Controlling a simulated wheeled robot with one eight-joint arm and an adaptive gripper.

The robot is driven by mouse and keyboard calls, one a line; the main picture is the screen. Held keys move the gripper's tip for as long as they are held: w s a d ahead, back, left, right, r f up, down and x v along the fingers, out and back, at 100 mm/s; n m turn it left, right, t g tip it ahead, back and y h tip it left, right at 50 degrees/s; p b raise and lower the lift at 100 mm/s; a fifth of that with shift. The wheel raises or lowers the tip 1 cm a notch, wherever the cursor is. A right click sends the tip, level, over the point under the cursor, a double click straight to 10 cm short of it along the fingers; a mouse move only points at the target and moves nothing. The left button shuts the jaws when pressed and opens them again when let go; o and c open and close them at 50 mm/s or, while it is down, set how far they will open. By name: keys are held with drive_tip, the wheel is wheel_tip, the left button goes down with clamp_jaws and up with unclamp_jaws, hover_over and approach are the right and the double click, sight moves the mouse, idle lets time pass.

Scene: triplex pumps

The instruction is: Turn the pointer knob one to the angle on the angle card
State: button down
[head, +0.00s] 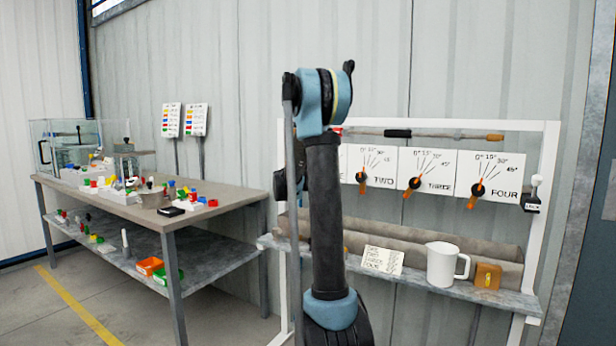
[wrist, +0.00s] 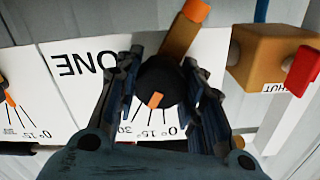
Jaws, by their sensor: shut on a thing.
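Pointer knob one (wrist: 156,78) is a black round knob with an orange pointer, on a white plate marked ONE (wrist: 65,92) that appears upside down in the wrist view. My gripper (wrist: 160,72) has a finger on each side of the knob and is shut on it. The short orange mark on the knob faces the scale lines, near the 15° and 30° figures; the exact angle cannot be told. In the head view my arm hides this knob. A white card with handwritten lines (head: 382,260), apparently the angle card, leans on the shelf; its figures are too small to read.
Knobs two (head: 361,178), three (head: 415,184) and four (head: 478,190) sit to the right on the panel. A brown box with a red handle (wrist: 275,58) is close beside my gripper. A white mug (head: 442,265) stands on the shelf (head: 500,299).

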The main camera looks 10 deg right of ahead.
drive_tip(key=c, duration=1)
unclamp_jaws()
drive_tip(key=shift+a, duration=0.15)
drive_tip(key=shift+c, duration=0.2)
drive_tip(key=v, duration=1.1)
drive_tip(key=shift+s+a, duration=0.25)
drive_tip(key=shift+s, duration=0.05)
